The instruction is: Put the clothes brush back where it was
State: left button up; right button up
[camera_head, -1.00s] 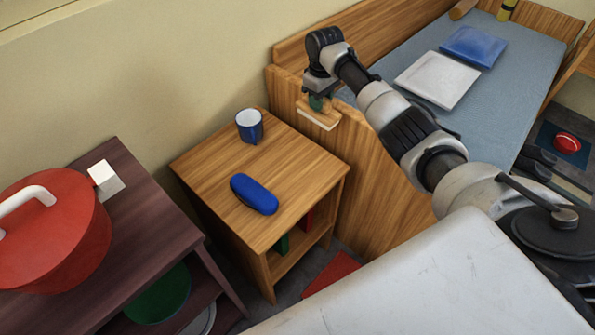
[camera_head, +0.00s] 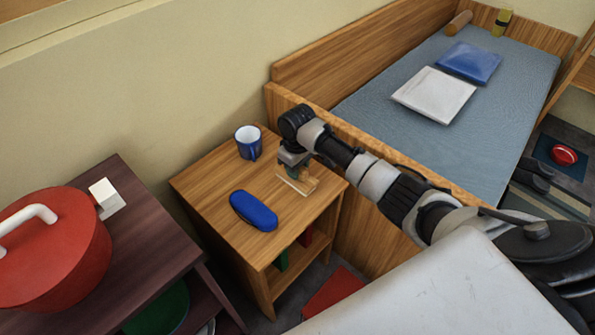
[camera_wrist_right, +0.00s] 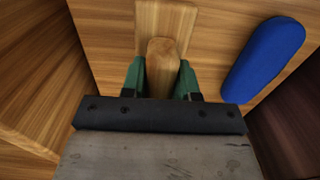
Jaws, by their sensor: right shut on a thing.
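The clothes brush (camera_head: 300,184) is pale wood. My right gripper (camera_head: 293,168) is shut on it, over the right part of the wooden bedside table (camera_head: 215,180). In the right wrist view, the green fingertips (camera_wrist_right: 163,80) sit on both sides of the brush's rounded wooden grip (camera_wrist_right: 163,58), with a flat, wider wooden part (camera_wrist_right: 170,15) beyond. The brush is at or just above the tabletop; I cannot tell whether it touches. My left gripper is not in view.
A blue case (camera_head: 253,210) lies left of the brush, also in the right wrist view (camera_wrist_right: 263,60). A blue mug (camera_head: 248,142) stands near the wall. The bed's wooden side (camera_head: 375,240) rises right of the table. A dark table holds a red pot (camera_head: 50,250).

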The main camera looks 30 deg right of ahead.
jog(key=shift+f, duration=0.75)
jog(key=o, duration=0.9)
jog(key=shift+f, duration=0.1)
notch_tip(320, 180, up, 12)
jog(key=shift+r+p, duration=0.15)
jog(key=shift+p, duration=0.7)
